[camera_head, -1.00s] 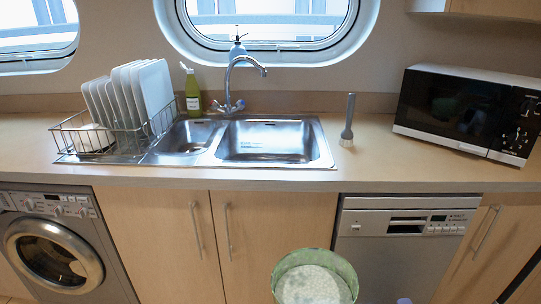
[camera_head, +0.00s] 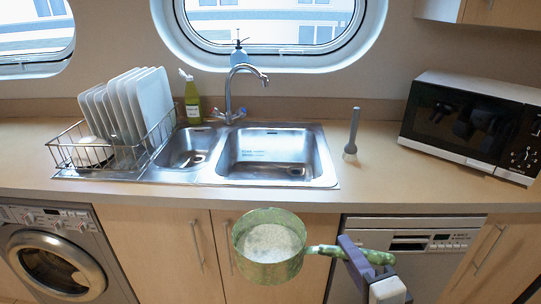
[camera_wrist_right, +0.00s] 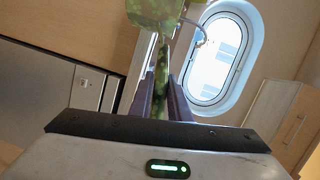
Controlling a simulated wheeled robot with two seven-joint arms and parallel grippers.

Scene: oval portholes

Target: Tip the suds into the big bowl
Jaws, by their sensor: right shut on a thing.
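A green mottled saucepan (camera_head: 268,276) with whitish suds (camera_head: 270,243) inside is in front of the counter, below the sink, in the head view. It looks roughly level. My right gripper (camera_head: 352,254) is shut on the pan's green handle, to the right of the pan body. In the right wrist view the handle (camera_wrist_right: 162,75) runs between the two dark fingers, with the pan (camera_wrist_right: 150,14) beyond at the top. The sink's big bowl (camera_head: 275,155) is the right-hand basin and looks empty. My left gripper is not in view.
The small basin (camera_head: 188,148) lies left of the big bowl. The faucet (camera_head: 232,90) arches behind them. A dish rack (camera_head: 70,150) with plates stands left, a green bottle (camera_head: 192,105) behind. A grey brush (camera_head: 352,135) stands right of the sink, then a microwave (camera_head: 465,120).

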